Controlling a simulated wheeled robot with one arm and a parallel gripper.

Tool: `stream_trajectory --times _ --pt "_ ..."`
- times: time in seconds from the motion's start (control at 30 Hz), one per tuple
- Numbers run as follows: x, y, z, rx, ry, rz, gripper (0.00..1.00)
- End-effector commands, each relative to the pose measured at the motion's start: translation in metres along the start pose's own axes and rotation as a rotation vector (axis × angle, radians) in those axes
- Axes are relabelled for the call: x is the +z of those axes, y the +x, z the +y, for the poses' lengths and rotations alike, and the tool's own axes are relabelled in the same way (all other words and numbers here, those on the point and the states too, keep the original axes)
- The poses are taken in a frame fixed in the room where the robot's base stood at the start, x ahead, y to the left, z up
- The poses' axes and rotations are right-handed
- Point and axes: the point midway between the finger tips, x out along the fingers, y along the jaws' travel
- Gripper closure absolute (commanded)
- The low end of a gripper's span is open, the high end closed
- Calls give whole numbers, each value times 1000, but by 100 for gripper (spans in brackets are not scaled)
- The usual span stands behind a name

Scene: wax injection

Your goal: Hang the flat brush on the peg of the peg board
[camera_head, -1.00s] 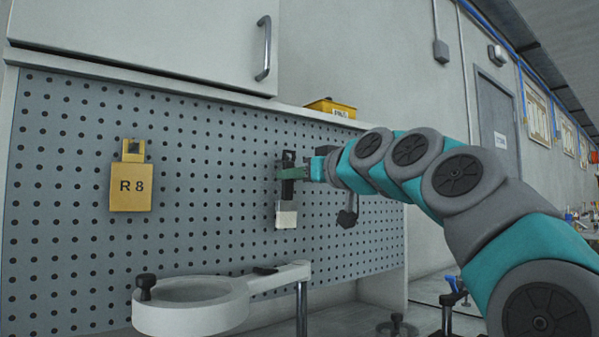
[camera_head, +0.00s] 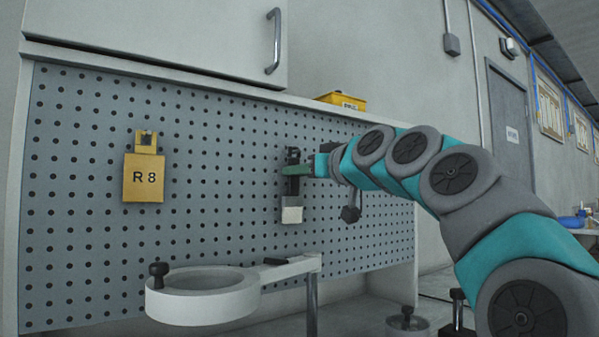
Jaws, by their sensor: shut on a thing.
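The flat brush (camera_head: 292,208) hangs upright in front of the peg board (camera_head: 85,240), with its pale bristle end down and its dark handle up. My gripper (camera_head: 292,171) is shut on the brush's handle, reaching in from the right. The jaws cover part of the handle. I cannot tell whether the brush touches the board or a peg, and no free peg for it shows clearly.
A dark knobbed tool (camera_head: 351,212) is right of the brush. A white ring-shaped holder (camera_head: 205,308) stands below. A yellow bin (camera_head: 342,101) sits on the ledge above.

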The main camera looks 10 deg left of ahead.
Motion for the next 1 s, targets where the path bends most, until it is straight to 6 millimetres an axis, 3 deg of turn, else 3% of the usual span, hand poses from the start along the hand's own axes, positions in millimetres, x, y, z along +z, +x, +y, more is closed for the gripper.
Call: stream_trajectory --times 0.03,0.33,0.73,1.0 --pt "2 1 0 -1 0 -4 68" --pt "1 0 0 0 0 -3 36" --pt "1 -5 0 0 0 -1 36" --pt "2 -32 0 0 0 -2 36"
